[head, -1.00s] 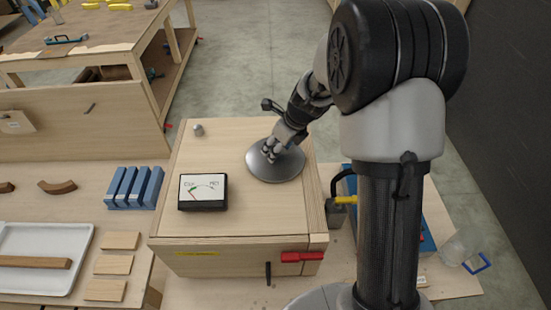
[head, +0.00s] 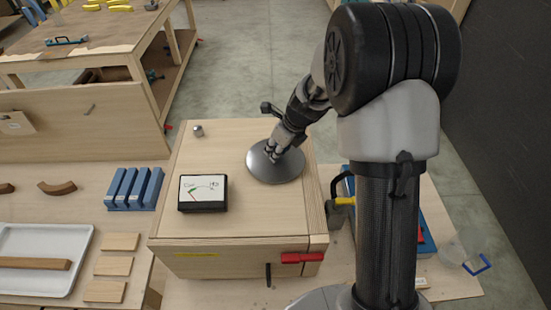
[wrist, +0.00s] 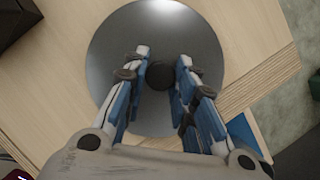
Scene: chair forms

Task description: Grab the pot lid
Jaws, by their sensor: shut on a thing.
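The pot lid is a round grey metal disc with a dark knob at its centre. In the head view the lid (head: 284,172) lies on top of the wooden box, towards its right side. In the wrist view the lid (wrist: 110,50) fills the upper middle, with its knob (wrist: 160,75) between the fingertips. My gripper (head: 271,152) is over the lid from above. In the wrist view my gripper (wrist: 163,72) has a finger on each side of the knob and is shut on it. I cannot tell any gap under the lid.
The wooden box (head: 235,230) also bears a small meter (head: 202,193) and a metal nut (head: 198,131). A red clamp (head: 300,258) sits at its front right edge. Blue blocks (head: 133,188) and a white tray (head: 40,241) are to the left. The box top's middle is clear.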

